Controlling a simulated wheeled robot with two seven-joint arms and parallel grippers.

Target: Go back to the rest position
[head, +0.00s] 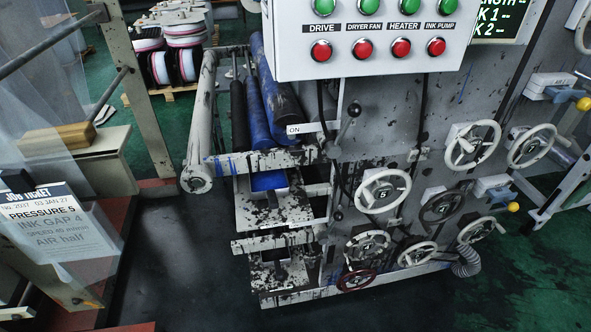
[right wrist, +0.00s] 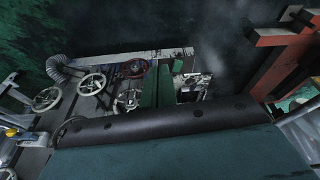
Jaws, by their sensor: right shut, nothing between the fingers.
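My right gripper (right wrist: 158,72) shows in the right wrist view as two green fingers side by side, shut and with nothing seen between them. It points toward the printing machine, whose handwheels show beyond it. I cannot tell how far off the machine is. The head view shows neither gripper. There, the grey machine (head: 400,110) stands at the centre and right, with ink-stained side frames and blue rollers (head: 275,95). My left gripper is in neither view.
A white control panel (head: 370,40) has green and red buttons. Several handwheels (head: 383,190) and a lever (head: 350,115) stick out from the machine. A job sheet (head: 50,225) hangs at left. Reels sit on a pallet (head: 160,95) behind. Dark floor (head: 180,270) is clear between left frame and machine.

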